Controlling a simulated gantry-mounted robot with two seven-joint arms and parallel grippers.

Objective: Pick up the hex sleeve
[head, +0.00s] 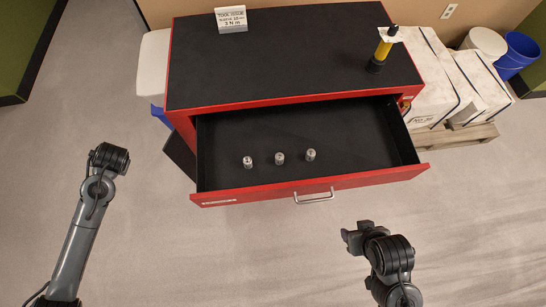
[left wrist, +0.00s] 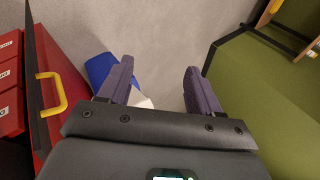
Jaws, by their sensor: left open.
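Three small silver metal sleeves stand in the open black-lined drawer (head: 350,140): a left one (head: 248,162), a middle one (head: 280,158) and a right one (head: 310,155). They are too small here to tell which has a hex shape. My left gripper (left wrist: 160,66) is open and empty over the floor in the left wrist view; in the head view its arm stands left of the drawer, well apart from the sleeves. My right gripper (head: 355,238) is in front of the drawer at lower right, away from the sleeves; its jaw opening is unclear.
The red tool cabinet (head: 290,60) has a black top with a sign card (head: 231,19) and a yellow-handled tool (head: 383,48). The drawer's handle (head: 314,197) faces me. White blocks (head: 425,75) on a pallet stand right. The drawer's right part is clear.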

